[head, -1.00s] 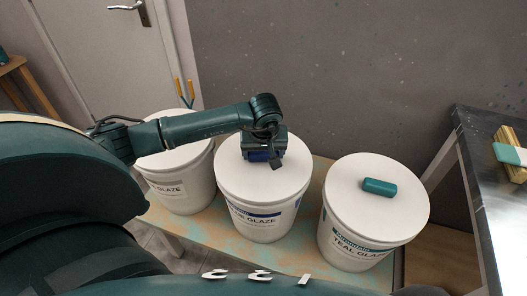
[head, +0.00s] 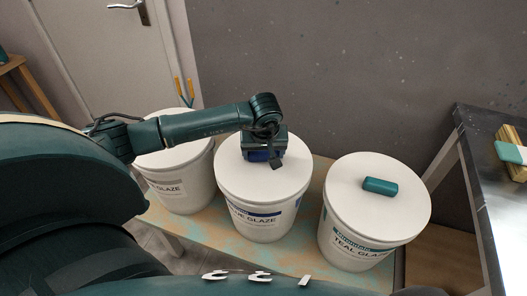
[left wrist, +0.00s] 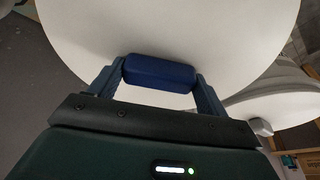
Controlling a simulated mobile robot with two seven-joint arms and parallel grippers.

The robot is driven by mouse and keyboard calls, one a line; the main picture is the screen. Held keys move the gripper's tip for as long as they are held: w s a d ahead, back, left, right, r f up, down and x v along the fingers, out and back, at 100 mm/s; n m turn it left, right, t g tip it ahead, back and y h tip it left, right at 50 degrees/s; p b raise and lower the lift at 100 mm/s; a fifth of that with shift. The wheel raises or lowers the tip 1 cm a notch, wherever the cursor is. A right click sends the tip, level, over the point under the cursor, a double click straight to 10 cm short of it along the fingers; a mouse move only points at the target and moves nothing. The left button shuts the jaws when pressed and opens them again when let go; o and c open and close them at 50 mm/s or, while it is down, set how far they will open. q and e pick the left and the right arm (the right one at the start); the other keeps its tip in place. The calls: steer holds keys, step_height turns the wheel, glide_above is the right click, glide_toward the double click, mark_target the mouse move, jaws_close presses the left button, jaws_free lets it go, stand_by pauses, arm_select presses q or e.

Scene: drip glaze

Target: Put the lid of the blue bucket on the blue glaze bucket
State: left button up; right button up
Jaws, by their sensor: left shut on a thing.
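The blue glaze bucket (head: 262,217) is the middle one of three white buckets in the head view. Its label is partly readable. The white lid (head: 290,178) lies level over its mouth; I cannot tell whether a small gap is left under the rim. My left gripper (head: 263,158) is over the lid's middle, shut on its blue handle. In the left wrist view the blue handle (left wrist: 160,73) sits between my fingers (left wrist: 160,80), with the white lid (left wrist: 215,28) behind it. My right gripper is not in view.
The teal glaze bucket (head: 352,243), lidded with a teal handle (head: 380,186), stands close on the right. Another glaze bucket (head: 182,190) stands close on the left, partly behind my arm. All stand on a low stained bench (head: 297,230). A dark table (head: 490,150) is at the right.

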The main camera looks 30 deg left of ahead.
arm_select(q)
steer(key=shift+f+b, duration=0.1)
steer(key=shift+b, duration=0.2)
stand_by(0.6)
steer(key=o, duration=1.5)
steer(key=shift+p+v, duration=2.55)
steer(key=shift+v, duration=0.95)
